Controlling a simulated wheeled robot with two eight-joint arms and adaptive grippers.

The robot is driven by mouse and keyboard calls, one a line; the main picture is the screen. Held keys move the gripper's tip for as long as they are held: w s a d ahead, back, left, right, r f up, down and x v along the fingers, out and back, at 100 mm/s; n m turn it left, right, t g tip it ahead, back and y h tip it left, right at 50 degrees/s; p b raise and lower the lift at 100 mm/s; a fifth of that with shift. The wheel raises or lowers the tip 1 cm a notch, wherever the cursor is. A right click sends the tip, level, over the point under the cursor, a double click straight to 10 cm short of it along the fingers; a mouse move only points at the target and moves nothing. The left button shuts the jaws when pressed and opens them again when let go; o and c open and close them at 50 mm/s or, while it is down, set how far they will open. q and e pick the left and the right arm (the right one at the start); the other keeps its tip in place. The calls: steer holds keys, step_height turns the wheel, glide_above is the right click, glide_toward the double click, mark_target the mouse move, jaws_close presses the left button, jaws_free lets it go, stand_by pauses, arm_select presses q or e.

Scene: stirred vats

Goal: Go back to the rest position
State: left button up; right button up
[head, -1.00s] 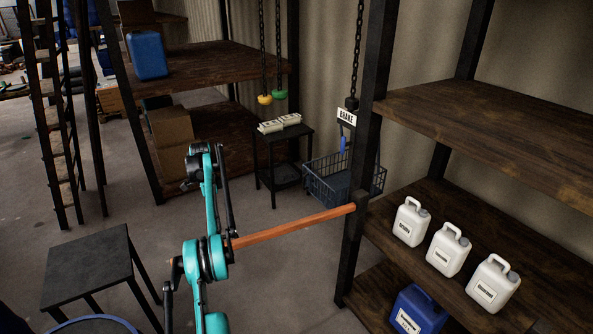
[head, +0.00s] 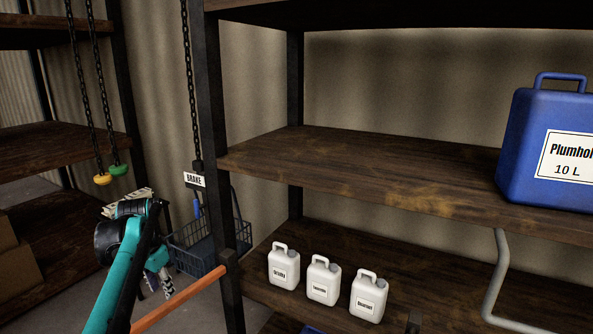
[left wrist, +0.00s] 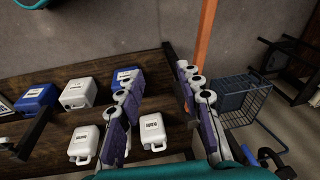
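My left gripper (head: 160,282) shows at the lower left in the head view, mostly behind my teal left arm, in front of the wire basket. In the left wrist view its two purple-grey fingers (left wrist: 158,72) stand apart with a clear gap and nothing between them. An orange bar (left wrist: 205,45) runs just beyond the right finger there. My right gripper does not show in either view.
A shelf rack (head: 265,170) fills the right, with white canisters (head: 322,281) below and a blue Plumhol can (head: 525,165) above. An orange bar (head: 180,299) juts from its post. A wire basket (head: 190,258) and chains with yellow (head: 102,180) and green (head: 119,170) knobs are behind.

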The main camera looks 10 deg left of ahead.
arm_select(q)
steer(key=s+d+f+n+t+b, duration=0.1)
steer(key=s+d+f, duration=0.3)
steer(key=d, duration=0.5)
steer(key=s+d+f+t+b, duration=0.1)
steer(key=s+d+f+t, duration=0.1)
steer(key=s+d+f, duration=0.3)
steer(key=s+d+f+n+t+h+b, duration=0.1)
steer(key=s+d+f, duration=0.3)
steer(key=s+d, duration=0.6)
steer(key=d+t, duration=0.1)
steer(key=d, duration=0.3)
steer(key=shift+s+f+n+b, duration=0.2)
steer(key=shift+f+n+b, duration=0.05)
steer(key=shift+n+b, duration=0.05)
